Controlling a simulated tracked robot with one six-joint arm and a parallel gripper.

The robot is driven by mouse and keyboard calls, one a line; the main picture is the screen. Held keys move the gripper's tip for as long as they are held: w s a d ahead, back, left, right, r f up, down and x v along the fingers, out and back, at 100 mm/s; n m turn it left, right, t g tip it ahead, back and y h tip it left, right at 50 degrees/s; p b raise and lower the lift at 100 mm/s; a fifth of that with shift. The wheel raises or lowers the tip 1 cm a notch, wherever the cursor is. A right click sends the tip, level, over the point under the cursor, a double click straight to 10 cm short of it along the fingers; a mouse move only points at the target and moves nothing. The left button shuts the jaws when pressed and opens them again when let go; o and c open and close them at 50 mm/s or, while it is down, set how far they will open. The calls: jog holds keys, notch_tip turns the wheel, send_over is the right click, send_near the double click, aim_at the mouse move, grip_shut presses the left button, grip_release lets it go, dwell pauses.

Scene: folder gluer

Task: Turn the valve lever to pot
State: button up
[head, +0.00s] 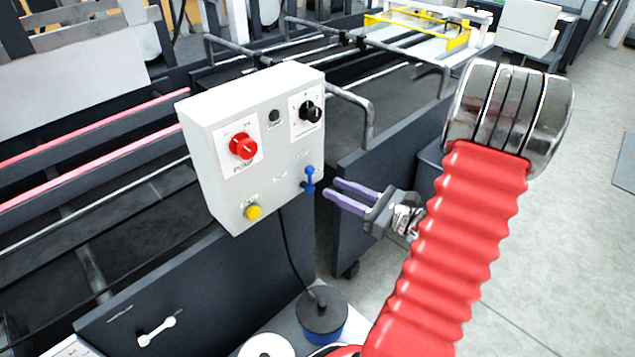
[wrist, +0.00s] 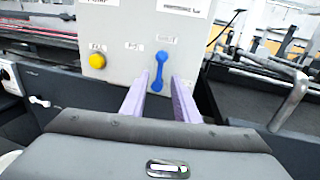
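The blue valve lever (head: 310,179) is on the lower right of the front of a white control box (head: 222,189). In the wrist view the lever (wrist: 159,70) stands close to upright, with small labels around it that are too blurred to read surely. My gripper (head: 336,194) is just right of the lever in the head view. In the wrist view my gripper's two purple fingers (wrist: 158,103) are apart, with nothing between them. The lever's lower end shows between the fingertips in that view; I cannot tell whether they touch it.
The box also has a red pump knob (head: 243,146), a black knob (head: 310,111) and a yellow button (head: 253,212). A dark lidded pot (head: 322,312) stands below with a cable into it. A bent metal rail (head: 368,115) runs behind the box.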

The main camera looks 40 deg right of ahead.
aim_at(311, 178)
jog(key=x, duration=0.6)
jog(key=shift+w+a, duration=0.1)
grip_shut()
dwell(0.3)
dwell(0.3)
jog(key=shift+a, duration=0.25)
jog(key=shift+d, duration=0.2)
